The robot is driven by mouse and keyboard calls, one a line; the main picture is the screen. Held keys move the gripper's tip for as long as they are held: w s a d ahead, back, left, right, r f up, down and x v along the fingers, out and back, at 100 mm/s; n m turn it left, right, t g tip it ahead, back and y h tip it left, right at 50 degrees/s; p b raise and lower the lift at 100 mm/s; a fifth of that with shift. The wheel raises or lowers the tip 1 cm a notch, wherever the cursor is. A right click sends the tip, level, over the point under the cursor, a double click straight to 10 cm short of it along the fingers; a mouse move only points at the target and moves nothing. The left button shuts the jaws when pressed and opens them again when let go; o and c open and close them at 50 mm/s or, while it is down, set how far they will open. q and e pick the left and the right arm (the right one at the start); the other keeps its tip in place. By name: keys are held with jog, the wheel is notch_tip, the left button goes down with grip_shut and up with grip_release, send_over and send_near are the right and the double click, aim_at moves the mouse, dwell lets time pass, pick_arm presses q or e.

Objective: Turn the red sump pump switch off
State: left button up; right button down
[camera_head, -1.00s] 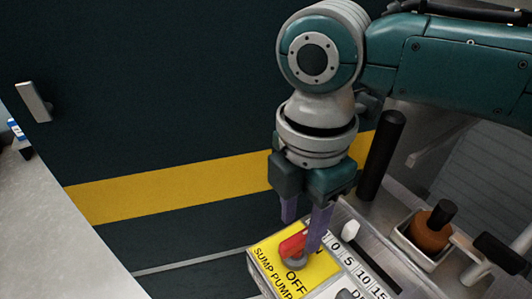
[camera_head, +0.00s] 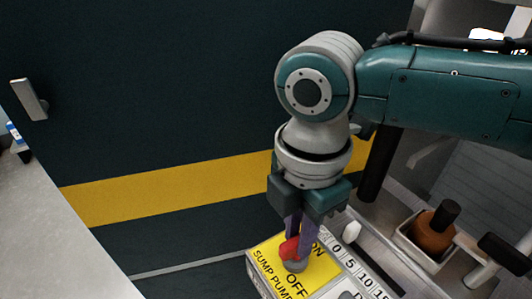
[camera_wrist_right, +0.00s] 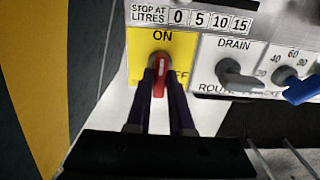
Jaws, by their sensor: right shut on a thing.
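The red sump pump switch (camera_head: 289,248) has a red lever on a grey base, set on a yellow plate (camera_head: 265,256) marked ON, OFF and SUMP PUMP. My right gripper (camera_head: 296,238) comes down from above with its purple fingers shut on the red lever. In the right wrist view the red lever (camera_wrist_right: 160,78) sits between the two dark fingers (camera_wrist_right: 161,80), below the ON label. The fingers hide part of the OFF label and the lever's sides, so its exact setting is hard to tell. My left gripper is not in view.
Right of the yellow plate are a 0-5-10-15 scale (camera_head: 350,263), a drain knob (camera_wrist_right: 238,77) and a blue-handled selector (camera_wrist_right: 302,90). An orange-brown knob with a black top (camera_head: 431,232) stands farther right. A dark wall with a yellow stripe (camera_head: 160,192) is behind.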

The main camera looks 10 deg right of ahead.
dwell(0.5)
jog(key=shift+r+m+p, duration=0.15)
jog(key=shift+m+p, duration=0.55)
jog(key=shift+p, duration=0.1)
jog(key=shift+m+p, duration=1.05)
jog(key=shift+m, duration=0.15)
jog(key=m+p, duration=0.1)
jog(key=m, duration=0.1)
jog(key=shift+m+p, duration=0.4)
jog(key=m+p, duration=0.1)
jog(key=m, duration=0.2)
jog(key=shift+p, duration=0.35)
jog(key=m+p, duration=0.1)
jog(key=m, duration=0.4)
jog(key=shift+m+p, duration=0.5)
jog(key=shift+m, duration=1.1)
